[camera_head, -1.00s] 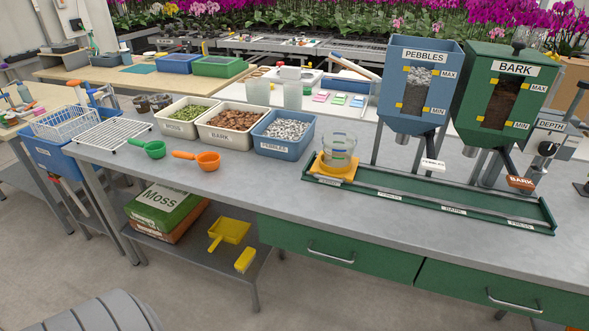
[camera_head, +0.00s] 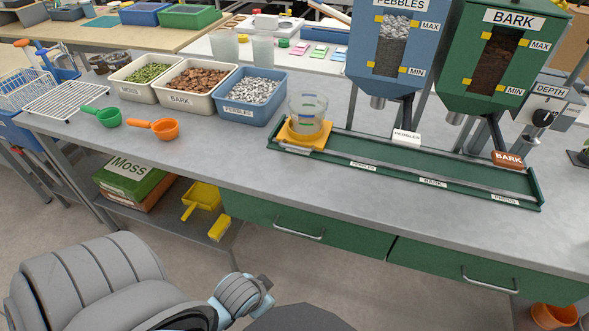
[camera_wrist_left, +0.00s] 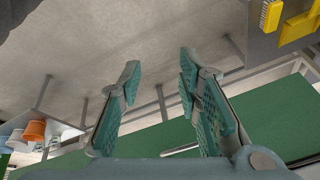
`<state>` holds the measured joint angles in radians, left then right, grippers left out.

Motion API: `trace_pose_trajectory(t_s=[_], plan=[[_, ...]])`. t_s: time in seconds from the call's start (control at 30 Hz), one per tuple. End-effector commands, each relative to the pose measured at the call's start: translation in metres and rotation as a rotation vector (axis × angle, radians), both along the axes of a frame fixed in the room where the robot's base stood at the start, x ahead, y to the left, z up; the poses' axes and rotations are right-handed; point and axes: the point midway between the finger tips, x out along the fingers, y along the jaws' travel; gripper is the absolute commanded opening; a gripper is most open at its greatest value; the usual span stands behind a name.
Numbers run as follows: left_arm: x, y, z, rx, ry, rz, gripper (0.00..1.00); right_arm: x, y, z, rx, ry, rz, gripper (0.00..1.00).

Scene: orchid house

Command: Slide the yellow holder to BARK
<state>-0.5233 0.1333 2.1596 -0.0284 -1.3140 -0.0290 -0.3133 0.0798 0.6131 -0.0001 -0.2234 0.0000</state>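The yellow holder (camera_head: 304,133) sits at the left end of the green track (camera_head: 400,168), with a clear cup (camera_head: 307,108) with coloured bands standing in it. The track has a BARK label (camera_head: 433,183) right of its middle, between a label to its left and the PRESS label (camera_head: 505,199). The green BARK hopper (camera_head: 498,50) stands behind the track's right part. My left arm is low at the front left in the head view. In the left wrist view my left gripper (camera_wrist_left: 155,80) is open and empty, its fingers well apart. My right gripper does not show.
A blue PEBBLES hopper (camera_head: 390,50) stands left of the BARK hopper. Tubs of moss, BARK (camera_head: 192,103) and PEBBLES (camera_head: 244,116) stand left of the track. Green (camera_head: 108,116) and orange (camera_head: 160,129) scoops lie nearby. The bench front before the track is clear.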

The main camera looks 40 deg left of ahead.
Motion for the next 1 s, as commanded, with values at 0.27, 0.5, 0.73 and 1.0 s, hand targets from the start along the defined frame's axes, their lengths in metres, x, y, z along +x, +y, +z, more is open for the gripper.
trace_pose_trajectory(t_s=[0.27, 0.5, 0.73, 1.0], plan=[[0.146, 0.100, 0.150, 0.775, -0.454, -0.520, 0.31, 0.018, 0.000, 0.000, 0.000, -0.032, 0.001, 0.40], [0.200, 0.115, 0.201, 1.139, -0.558, -0.765, 0.31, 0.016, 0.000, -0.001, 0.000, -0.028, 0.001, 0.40], [0.251, 0.133, 0.189, 1.134, -0.560, -0.760, 0.31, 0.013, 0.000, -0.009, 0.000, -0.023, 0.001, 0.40], [0.311, 0.154, 0.174, 1.130, -0.559, -0.761, 0.31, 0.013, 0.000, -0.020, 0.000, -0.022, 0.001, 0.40]])
